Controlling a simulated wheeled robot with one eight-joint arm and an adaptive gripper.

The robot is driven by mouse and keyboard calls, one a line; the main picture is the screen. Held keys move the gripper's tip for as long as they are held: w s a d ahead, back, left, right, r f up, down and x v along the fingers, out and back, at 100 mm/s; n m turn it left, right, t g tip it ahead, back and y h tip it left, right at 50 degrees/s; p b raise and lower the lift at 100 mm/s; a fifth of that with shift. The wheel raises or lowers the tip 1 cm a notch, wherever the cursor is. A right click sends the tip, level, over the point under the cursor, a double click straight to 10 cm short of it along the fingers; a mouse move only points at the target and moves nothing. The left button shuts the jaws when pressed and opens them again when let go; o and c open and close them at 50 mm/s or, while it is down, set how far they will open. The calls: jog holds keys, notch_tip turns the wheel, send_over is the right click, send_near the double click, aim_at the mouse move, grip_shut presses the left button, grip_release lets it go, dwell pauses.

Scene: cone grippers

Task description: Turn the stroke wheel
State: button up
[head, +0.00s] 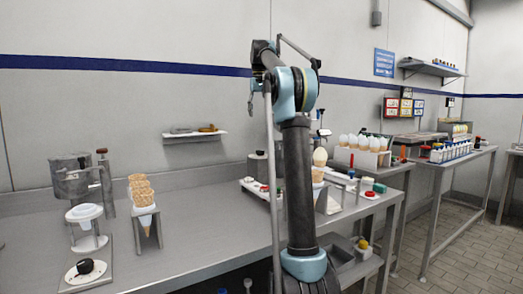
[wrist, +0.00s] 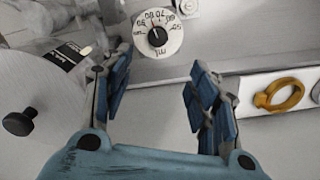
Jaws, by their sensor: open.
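In the wrist view, a round white dial (wrist: 158,33) with numbers and "ml" around its rim carries a small black knob with a red pointer mark. It looks like the stroke wheel. My gripper (wrist: 158,78) is open and empty, with its blue-padded fingers apart. The dial lies beyond the fingertips, roughly in line with the gap between them, and no finger appears to touch it. I cannot tell which part there is this dial.
In the wrist view, a yellow ring (wrist: 279,94) sits on a pale strip at right, and a black knob (wrist: 18,123) stands at left. In the head view, the bench bears a cone holder (head: 148,228) and a grey pot (head: 73,182). A wall shelf (head: 195,135) hangs behind.

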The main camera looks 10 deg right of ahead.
send_near(260, 153)
jog(key=f, duration=0.2)
jog(key=w+f, duration=0.1)
jog(key=f, duration=0.2)
jog(key=w+f, duration=0.1)
jog(key=f, duration=0.2)
jog(key=shift+d, duration=0.2)
jog(key=c, duration=1.1)
